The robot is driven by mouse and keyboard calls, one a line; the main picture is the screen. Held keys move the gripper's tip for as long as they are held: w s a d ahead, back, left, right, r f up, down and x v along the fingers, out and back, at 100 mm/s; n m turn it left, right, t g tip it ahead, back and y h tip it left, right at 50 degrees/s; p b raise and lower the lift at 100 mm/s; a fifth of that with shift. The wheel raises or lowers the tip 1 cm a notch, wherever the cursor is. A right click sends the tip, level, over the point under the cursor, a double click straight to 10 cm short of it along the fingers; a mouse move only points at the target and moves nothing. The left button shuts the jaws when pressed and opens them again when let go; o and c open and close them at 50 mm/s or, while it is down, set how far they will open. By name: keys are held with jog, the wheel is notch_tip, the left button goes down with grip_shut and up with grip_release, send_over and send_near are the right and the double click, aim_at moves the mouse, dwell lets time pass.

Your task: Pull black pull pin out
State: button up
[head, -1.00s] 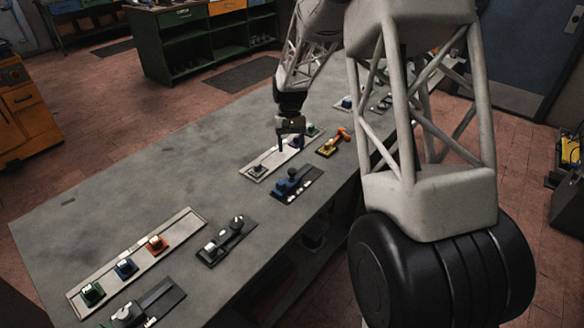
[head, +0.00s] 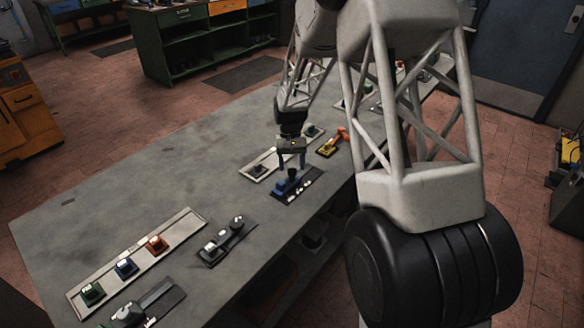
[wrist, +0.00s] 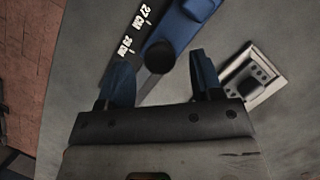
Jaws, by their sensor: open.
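A blue device on a dark base plate (head: 316,178) lies near the table's right edge; its blue body (wrist: 188,25) shows in the wrist view beside white "27 CM" and "29 CM" marks. A round black knob (wrist: 160,57), which seems to be the black pull pin, stands on a dark stem at the near end of the blue body. My gripper (head: 291,160) is open above this device, with blue-grey fingers pointing down. In the wrist view the knob appears between my two fingers (wrist: 160,78), apart from both. Its height relative to the fingertips is unclear.
A pale panel (head: 251,175) with a dark block lies close beside the device. An orange-handled clamp (head: 331,145) is just behind. A dark plate with knobs (head: 222,243) and a pale strip with coloured switches (head: 183,222) are nearer. The grey table's left part is clear.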

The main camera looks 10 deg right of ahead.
jog(key=shift+s+f, duration=0.25)
jog(key=shift+f, duration=0.35)
